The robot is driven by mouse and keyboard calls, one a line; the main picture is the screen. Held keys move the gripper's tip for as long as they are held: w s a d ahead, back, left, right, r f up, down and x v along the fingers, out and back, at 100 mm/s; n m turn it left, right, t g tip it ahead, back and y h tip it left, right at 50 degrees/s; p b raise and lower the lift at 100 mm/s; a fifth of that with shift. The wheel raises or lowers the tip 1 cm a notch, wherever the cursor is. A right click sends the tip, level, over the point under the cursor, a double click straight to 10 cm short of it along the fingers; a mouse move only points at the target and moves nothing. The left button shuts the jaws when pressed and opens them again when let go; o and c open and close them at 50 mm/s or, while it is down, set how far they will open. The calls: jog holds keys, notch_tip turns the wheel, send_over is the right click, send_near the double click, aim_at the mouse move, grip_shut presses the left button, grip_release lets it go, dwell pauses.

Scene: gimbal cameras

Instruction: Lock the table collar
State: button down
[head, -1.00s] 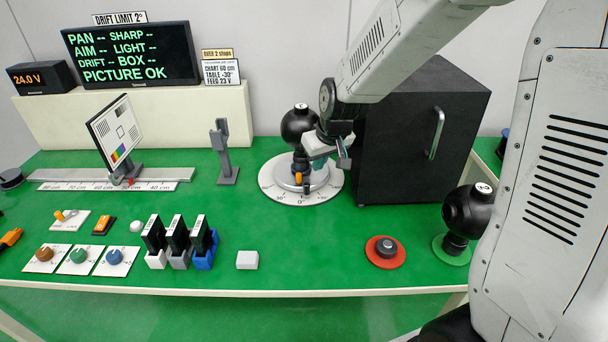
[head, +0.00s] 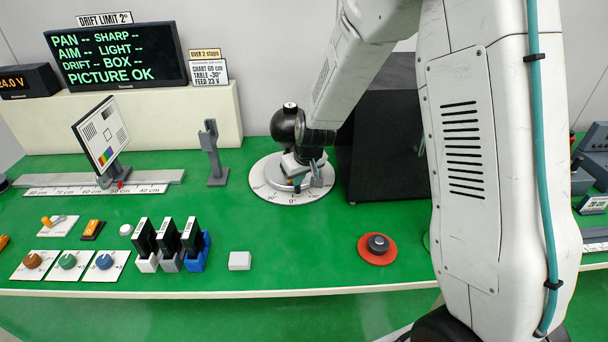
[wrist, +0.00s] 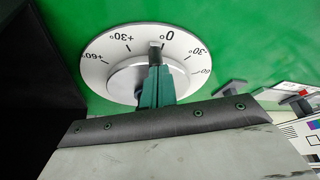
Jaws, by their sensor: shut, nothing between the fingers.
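The round white table dial (head: 262,183), marked in degrees, lies on the green bench with a black ball-shaped camera (head: 287,122) above it. In the wrist view the dial (wrist: 103,47) shows its 0 mark near the fingertips, with a pale grey round hub (wrist: 124,80) beside them. My gripper (head: 316,181) is at the front right of the hub, low over the dial. In the wrist view my gripper (wrist: 156,72) is shut, its teal fingers together and seen against the hub and dial. A small orange part (head: 297,188) shows beside my gripper; the collar is mostly hidden.
A black box (head: 385,145) stands close to the right of the dial. A grey post (head: 213,155) stands to the left. A red disc with a black knob (head: 378,248) lies front right. The bench in front of the dial is mostly clear.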

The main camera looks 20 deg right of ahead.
jog(key=shift+w+a, duration=0.2)
jog(key=shift+w, duration=0.85)
jog(key=shift+w+a, duration=0.2)
jog(key=shift+a, duration=0.55)
jog(key=shift+w+a, duration=0.3)
jog(key=shift+a, duration=0.25)
jog(key=shift+w+a, duration=0.25)
jog(key=shift+a, duration=0.25)
jog(key=shift+w+a, duration=0.5)
jog(key=shift+a, duration=0.1)
jog(key=shift+w+a, duration=0.8)
jog(key=shift+w, duration=0.15)
jog(key=shift+d, duration=0.1)
